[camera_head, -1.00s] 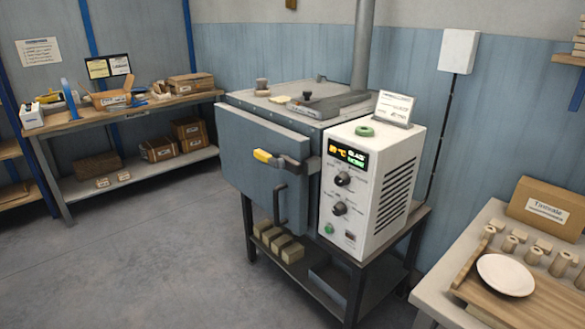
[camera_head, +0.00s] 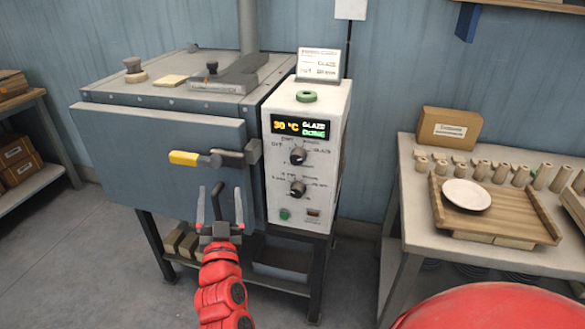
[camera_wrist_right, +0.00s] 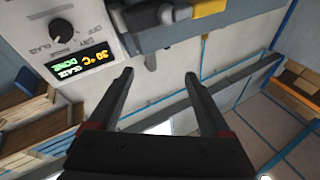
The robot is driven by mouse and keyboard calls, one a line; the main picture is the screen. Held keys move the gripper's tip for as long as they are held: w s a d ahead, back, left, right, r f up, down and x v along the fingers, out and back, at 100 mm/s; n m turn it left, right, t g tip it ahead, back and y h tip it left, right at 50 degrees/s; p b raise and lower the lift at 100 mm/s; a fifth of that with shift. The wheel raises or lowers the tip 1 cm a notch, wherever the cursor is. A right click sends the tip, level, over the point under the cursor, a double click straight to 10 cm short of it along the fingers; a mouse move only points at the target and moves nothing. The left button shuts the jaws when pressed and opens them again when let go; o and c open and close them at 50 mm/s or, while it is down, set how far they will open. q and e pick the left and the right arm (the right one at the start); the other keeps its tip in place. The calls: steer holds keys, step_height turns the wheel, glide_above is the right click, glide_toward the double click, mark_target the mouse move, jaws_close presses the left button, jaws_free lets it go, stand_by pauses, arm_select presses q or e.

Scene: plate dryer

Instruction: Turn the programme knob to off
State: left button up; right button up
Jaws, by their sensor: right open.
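The white control panel (camera_head: 270,185) on the kiln's right side carries a display (camera_head: 300,127) reading 30 °C, GLAZE DONE. Below it are two dark knobs. The upper knob (camera_head: 298,156) has small labels around it, and I take it as the programme knob. It also shows upside down at upper left in the right wrist view (camera_wrist_right: 62,28), with labels like GLAZE and DRY; its exact pointer position is hard to read. The lower knob (camera_head: 298,188) is below it. My right gripper (camera_head: 226,192) is open and empty, left of the knobs and apart from them. My left gripper is not in view.
The yellow-tipped door latch (camera_head: 190,158) and the vertical door handle (camera_head: 239,208) stick out near my right gripper. A green button (camera_head: 284,214) sits low on the panel. A side table (camera_head: 440,262) with a plate (camera_head: 467,195) stands at right.

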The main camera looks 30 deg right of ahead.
steer(key=s+d+f+m+g+h, duration=0.2)
steer(key=s+d+m+g+h, duration=0.3)
steer(key=s+d+m+g, duration=0.4)
steer(key=t+p, duration=0.2)
steer(key=p, duration=0.1)
glide_toward(296, 161)
steer(key=x, duration=0.8)
steer(key=shift+w+d+r, duration=0.1)
steer(key=shift+w, duration=0.05)
steer(key=shift+g, duration=0.3)
jaws_close()
steer(key=shift+n, duration=0.3)
